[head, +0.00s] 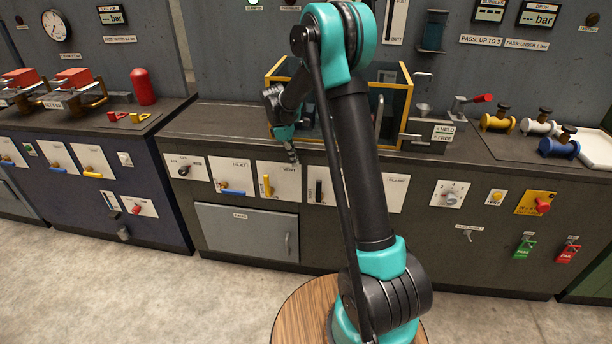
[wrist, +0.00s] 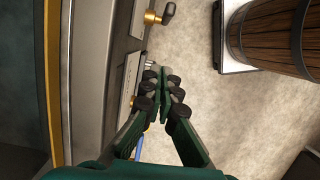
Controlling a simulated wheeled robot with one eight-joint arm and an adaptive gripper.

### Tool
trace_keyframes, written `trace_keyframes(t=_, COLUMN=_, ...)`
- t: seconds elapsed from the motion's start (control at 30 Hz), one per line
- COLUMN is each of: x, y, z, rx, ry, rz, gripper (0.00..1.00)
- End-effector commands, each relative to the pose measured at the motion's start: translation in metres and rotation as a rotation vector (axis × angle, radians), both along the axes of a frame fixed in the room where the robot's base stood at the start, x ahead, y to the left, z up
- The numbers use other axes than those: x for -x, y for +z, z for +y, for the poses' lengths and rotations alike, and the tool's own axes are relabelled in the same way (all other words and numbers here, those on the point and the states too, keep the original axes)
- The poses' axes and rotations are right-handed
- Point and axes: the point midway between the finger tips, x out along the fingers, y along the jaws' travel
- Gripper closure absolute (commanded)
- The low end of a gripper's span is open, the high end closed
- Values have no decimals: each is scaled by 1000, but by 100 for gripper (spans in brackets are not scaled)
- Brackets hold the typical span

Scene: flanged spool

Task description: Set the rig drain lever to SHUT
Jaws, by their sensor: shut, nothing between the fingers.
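A black lever (head: 318,190) stands upright on a white plate right of the VENT plate. My arm covers part of this plate, and I cannot read its label; its place in the row suggests the drain. A brass hub with a black handle (wrist: 168,13) at the top of the wrist view is probably the same lever. My gripper (head: 293,158) is in front of the upper part of the VENT plate, left of the black lever. In the wrist view my gripper (wrist: 163,75) is shut and empty, with its tips beside the panel and apart from the black handle.
The yellow VENT lever (head: 267,186) and blue INLET lever (head: 232,193) sit left of the black lever. A yellow-framed tank (head: 408,85) stands above on the bench. A wooden barrel (wrist: 270,35) shows in the wrist view.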

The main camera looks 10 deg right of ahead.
Motion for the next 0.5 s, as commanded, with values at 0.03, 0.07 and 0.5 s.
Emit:
trace_keyframes(t=0.03, x=0, y=-4, z=-1, rx=0, ry=-1, rz=0, gripper=100)
trace_keyframes(t=0.07, x=0, y=-7, z=-2, rx=0, ry=-1, rz=0, gripper=100)
trace_keyframes(t=0.5, x=6, y=-86, z=-21, rx=0, ry=-2, rz=0, gripper=100)
